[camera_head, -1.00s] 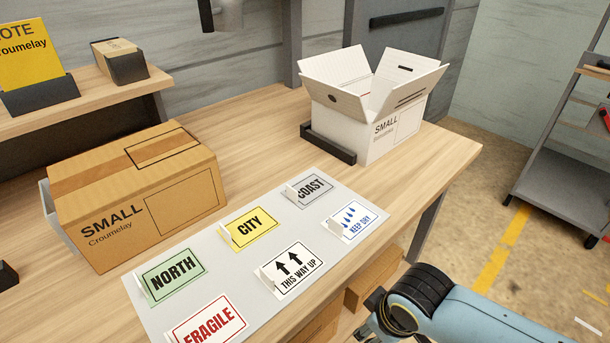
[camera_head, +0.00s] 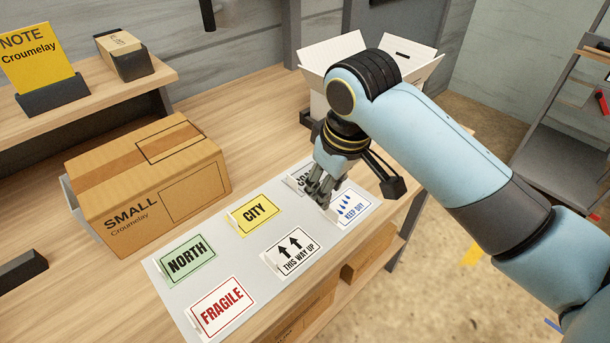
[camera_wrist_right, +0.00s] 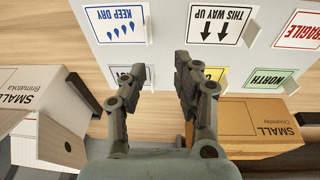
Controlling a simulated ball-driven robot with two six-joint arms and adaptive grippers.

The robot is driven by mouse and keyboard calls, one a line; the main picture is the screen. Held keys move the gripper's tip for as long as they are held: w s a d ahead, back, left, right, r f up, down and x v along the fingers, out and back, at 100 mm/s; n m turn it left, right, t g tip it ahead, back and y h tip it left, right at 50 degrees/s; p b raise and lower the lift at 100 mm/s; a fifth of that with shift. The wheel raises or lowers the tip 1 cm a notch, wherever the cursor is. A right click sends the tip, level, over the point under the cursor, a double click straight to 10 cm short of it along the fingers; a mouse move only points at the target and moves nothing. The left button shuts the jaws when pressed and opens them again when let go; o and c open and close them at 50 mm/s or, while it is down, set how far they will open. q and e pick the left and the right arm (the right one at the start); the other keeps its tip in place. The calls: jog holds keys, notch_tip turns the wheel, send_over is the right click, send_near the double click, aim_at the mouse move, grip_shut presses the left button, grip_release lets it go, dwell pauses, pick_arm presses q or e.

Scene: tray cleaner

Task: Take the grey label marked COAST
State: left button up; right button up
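The grey COAST label (camera_head: 299,179) lies at the far end of the label sheet in the head view, mostly hidden behind my right gripper. In the right wrist view a small part of it (camera_wrist_right: 118,73) shows behind the left-hand finger. My right gripper (camera_head: 319,194) is over the sheet near the COAST and KEEP DRY labels, pointing down. In the wrist view its two fingers (camera_wrist_right: 159,64) are apart with nothing between them. I cannot tell how high the tips are above the sheet. My left gripper is not in view.
The KEEP DRY label (camera_head: 353,207), yellow CITY label (camera_head: 254,213), THIS WAY UP label (camera_head: 292,251), green NORTH label (camera_head: 187,261) and FRAGILE label (camera_head: 219,306) share the grey sheet (camera_head: 222,238). A closed cardboard box (camera_head: 150,190) stands left; an open white box (camera_head: 325,54) stands behind my arm.

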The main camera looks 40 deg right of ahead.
jog(key=w+d+r, duration=0.1)
jog(key=w+d, duration=0.1)
jog(key=w, duration=0.8)
send_over(291, 185)
jog(key=s, duration=0.2)
jog(key=shift+g+y, duration=0.3)
jog(key=shift+g, duration=0.1)
jog(key=f, duration=0.2)
jog(key=d+f, duration=0.1)
jog(key=f, duration=0.1)
jog(key=shift+w+f, duration=0.15)
jog(key=shift+f, duration=0.1)
jog(key=f, duration=0.2)
jog(key=w+f, duration=0.1)
jog(key=a+f, duration=0.1)
jog(key=f, duration=0.1)
jog(key=shift+w+f, duration=0.15)
jog(key=shift+f, duration=0.15)
grip_shut()
